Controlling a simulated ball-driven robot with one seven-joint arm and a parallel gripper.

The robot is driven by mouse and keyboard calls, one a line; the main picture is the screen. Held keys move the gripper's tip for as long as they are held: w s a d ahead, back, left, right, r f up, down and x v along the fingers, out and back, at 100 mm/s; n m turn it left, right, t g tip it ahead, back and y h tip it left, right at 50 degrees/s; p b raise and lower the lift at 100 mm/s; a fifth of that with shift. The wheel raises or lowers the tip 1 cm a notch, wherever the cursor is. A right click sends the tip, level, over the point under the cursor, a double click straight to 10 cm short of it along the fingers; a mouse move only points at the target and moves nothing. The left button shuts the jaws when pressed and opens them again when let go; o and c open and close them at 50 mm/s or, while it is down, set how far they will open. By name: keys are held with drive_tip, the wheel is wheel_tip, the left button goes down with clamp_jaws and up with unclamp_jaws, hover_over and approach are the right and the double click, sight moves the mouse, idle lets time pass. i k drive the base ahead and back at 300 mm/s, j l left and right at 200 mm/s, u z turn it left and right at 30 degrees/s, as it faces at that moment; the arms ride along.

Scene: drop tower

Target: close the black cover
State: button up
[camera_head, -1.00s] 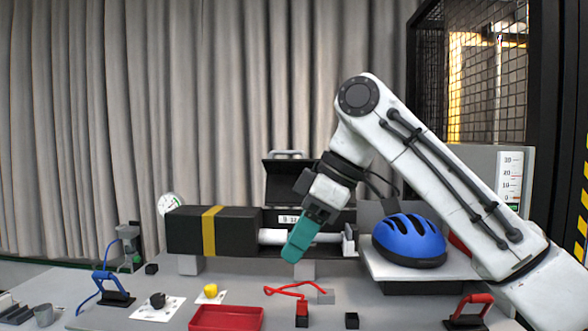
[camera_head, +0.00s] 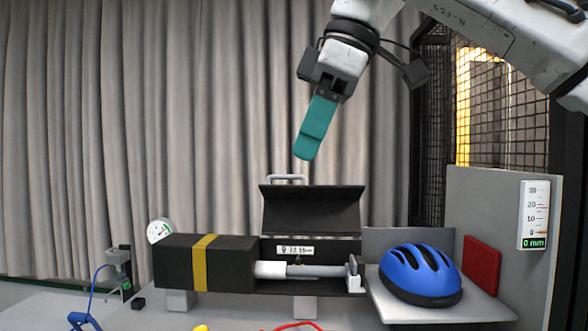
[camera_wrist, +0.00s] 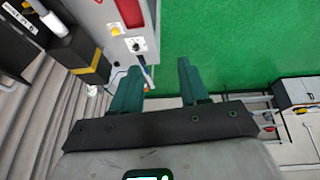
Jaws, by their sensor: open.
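The black cover (camera_head: 312,212) stands raised and open at the back of the black housing (camera_head: 225,262), with a grey handle (camera_head: 287,178) on its top edge. A light cylinder (camera_head: 300,270) lies exposed in the opening below it. My gripper (camera_head: 306,156) hangs just above the handle in the picture, teal fingers pointing down and empty; I cannot tell its depth from the cover. In the wrist view the two teal fingers of my gripper (camera_wrist: 158,82) are apart with nothing between them. The yellow-banded housing (camera_wrist: 82,52) shows there at the upper left.
A blue helmet (camera_head: 420,272) rests on a grey platform (camera_head: 480,302) right of the cylinder. A red block (camera_head: 482,264) and an upright grey panel (camera_head: 505,215) with a scale are beyond it. A round gauge (camera_head: 159,231) is behind the housing. Grey curtains hang behind.

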sight(304, 208)
drive_tip(key=i, duration=1.75)
